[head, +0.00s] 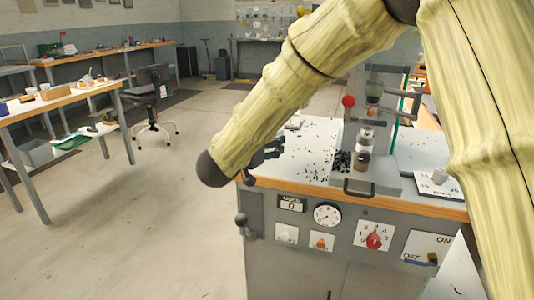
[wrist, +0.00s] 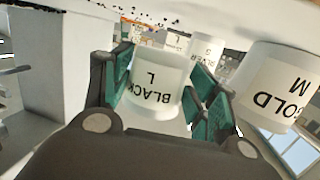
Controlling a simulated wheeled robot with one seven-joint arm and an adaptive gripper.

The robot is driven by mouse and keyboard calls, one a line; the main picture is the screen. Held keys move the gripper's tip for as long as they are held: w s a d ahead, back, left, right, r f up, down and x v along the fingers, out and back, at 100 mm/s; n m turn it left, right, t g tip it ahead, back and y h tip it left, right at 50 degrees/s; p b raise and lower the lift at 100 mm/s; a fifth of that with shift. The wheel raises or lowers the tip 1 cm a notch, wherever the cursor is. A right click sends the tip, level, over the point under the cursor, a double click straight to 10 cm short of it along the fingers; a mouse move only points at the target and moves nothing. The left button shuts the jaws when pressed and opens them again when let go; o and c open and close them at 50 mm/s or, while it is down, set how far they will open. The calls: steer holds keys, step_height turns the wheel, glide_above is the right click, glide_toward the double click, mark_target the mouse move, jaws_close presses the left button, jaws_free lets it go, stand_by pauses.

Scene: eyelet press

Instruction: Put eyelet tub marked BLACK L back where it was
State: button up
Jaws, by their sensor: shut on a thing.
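The white eyelet tub marked BLACK L (wrist: 155,98) sits between the two teal-padded fingers of my gripper (wrist: 163,88) in the wrist view. My gripper is shut on it, and its label reads upside down in this picture. In the head view only a dark bit of my gripper (head: 266,151) shows past my arm, by the left edge of the press bench. I cannot make out the held tub there. Whether the tub touches a surface below it is hard to tell.
A white tub marked GOLD M (wrist: 272,92) is close on the right in the wrist view. A tub marked SILVER S (wrist: 207,50) is behind. The press (head: 372,165) stands on the bench (head: 310,150), with black eyelets scattered over its white top.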

mark_target(267, 151)
steer(key=shift+w+f, duration=0.2)
steer(key=shift+f, duration=0.6)
steer(key=shift+w+f, duration=0.15)
steer(key=shift+f, duration=0.65)
steer(key=shift+f, duration=0.15)
steer(key=o, duration=1.2)
steer(key=shift+o, duration=0.2)
steer(key=shift+f+b, duration=0.25)
steer(key=shift+b, duration=0.4)
steer(key=p+v, duration=0.2)
steer(key=v, duration=0.8)
steer(key=shift+s+a+r, duration=0.15)
steer(key=shift+s+r, duration=0.15)
steer(key=shift+r, duration=0.05)
